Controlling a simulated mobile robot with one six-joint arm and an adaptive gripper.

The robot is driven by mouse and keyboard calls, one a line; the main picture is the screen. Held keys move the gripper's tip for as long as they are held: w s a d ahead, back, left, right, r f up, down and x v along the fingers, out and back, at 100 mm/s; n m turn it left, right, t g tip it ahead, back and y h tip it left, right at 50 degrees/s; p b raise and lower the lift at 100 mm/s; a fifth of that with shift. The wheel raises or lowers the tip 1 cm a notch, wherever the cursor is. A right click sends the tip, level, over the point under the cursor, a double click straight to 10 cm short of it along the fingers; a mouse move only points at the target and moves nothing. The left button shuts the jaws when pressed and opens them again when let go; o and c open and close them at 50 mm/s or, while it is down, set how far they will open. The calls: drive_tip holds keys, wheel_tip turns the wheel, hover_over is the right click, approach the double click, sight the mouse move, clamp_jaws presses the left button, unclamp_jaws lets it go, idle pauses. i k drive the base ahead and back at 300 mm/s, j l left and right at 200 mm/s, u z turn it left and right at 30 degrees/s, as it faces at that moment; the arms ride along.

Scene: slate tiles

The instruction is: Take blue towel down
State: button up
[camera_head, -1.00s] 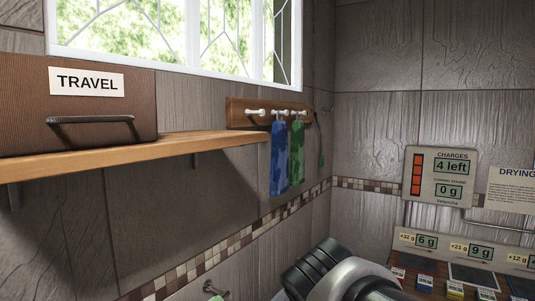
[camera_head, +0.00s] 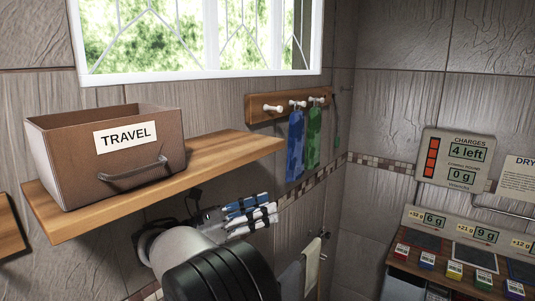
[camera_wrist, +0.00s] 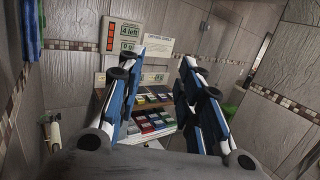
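The blue towel (camera_head: 295,145) hangs from a white peg on the wooden peg rail (camera_head: 262,108), left of a green towel (camera_head: 313,137). Both have a mottled pattern. My gripper (camera_head: 273,207) is below and left of the blue towel, beneath the shelf, with its blue-and-white fingers pointing right. In the wrist view, my gripper (camera_wrist: 163,58) has its fingers spread with nothing between them. A blue strip at the upper left of that view looks like the blue towel (camera_wrist: 31,35), outside the fingers.
A wooden shelf (camera_head: 225,160) holding an open brown TRAVEL box (camera_head: 75,160) juts out above my gripper. Light cloths (camera_head: 312,260) hang on the wall below. A counter with small coloured packets (camera_head: 454,270) and a CHARGES panel (camera_head: 457,160) stand at right.

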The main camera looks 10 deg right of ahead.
sight(295, 166)
drive_tip(key=i+l+u, duration=0.15)
drive_tip(key=l+u, duration=0.2)
drive_tip(key=l, duration=0.3)
drive_tip(key=i+l+u, duration=0.1)
drive_tip(key=l+u, duration=0.25)
drive_tip(key=l, duration=0.3)
drive_tip(key=l+u, duration=0.35)
drive_tip(key=l, duration=0.3)
drive_tip(key=i+l, duration=0.45)
